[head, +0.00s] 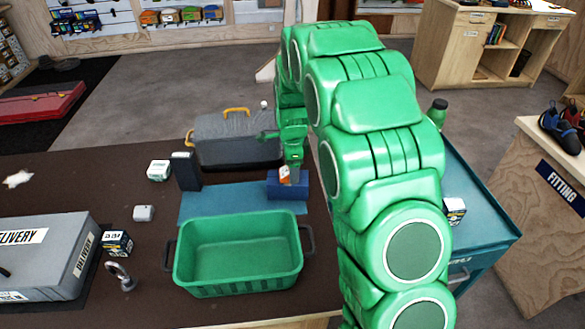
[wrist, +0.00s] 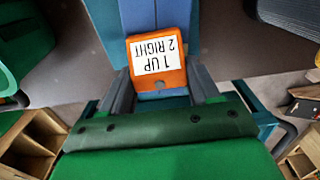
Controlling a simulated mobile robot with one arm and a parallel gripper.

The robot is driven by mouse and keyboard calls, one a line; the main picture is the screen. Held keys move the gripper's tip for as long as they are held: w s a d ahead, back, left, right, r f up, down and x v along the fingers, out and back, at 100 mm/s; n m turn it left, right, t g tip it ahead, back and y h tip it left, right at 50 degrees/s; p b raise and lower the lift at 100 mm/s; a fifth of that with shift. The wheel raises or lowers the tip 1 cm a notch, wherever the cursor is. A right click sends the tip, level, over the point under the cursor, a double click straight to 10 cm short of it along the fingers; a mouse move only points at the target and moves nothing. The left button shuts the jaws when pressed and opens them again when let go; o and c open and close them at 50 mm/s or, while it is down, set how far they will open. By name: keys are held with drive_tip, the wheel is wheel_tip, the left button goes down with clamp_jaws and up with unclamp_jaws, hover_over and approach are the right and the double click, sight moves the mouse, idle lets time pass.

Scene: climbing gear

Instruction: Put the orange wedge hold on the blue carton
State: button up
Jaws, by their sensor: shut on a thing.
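The orange wedge hold (wrist: 158,86) has a white label reading "1 UP 2 RIGHT" and sits between the fingers of my gripper (wrist: 160,98) in the wrist view. My gripper (head: 291,168) is shut on it. In the head view the small orange and white hold (head: 285,174) shows at the blue carton (head: 301,185), overlapping its upper part. Blue carton surface (wrist: 150,14) lies behind the hold in the wrist view. I cannot tell whether the hold touches the carton. My fingers and arm hide part of both.
A green crate (head: 238,288) stands in front of the carton on the dark table. A grey bag with yellow handles (head: 230,140) and a dark box (head: 186,171) stand behind and left. A grey delivery box (head: 50,250) is far left.

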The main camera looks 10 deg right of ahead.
drive_tip(key=shift+f, duration=0.1)
drive_tip(key=o, duration=1.1)
wheel_tip(320, 180, up, 12)
drive_tip(key=s+d+r+n, duration=0.2)
drive_tip(key=s+r+n, duration=0.25)
drive_tip(key=s, duration=0.45)
drive_tip(key=s+d+n, duration=0.1)
drive_tip(key=s+n, duration=0.3)
drive_tip(key=s, duration=0.7)
drive_tip(key=s+d+r+n+g, duration=0.1)
drive_tip(key=s+n, duration=0.4)
drive_tip(key=s, duration=0.7)
drive_tip(key=s+d+r+n, duration=0.1)
drive_tip(key=s+n, duration=0.3)
drive_tip(key=s, duration=0.8)
drive_tip(key=shift+s+d+r+n+g, duration=0.1)
drive_tip(key=shift+s+d+n+g, duration=0.2)
drive_tip(key=shift+g, duration=0.1)
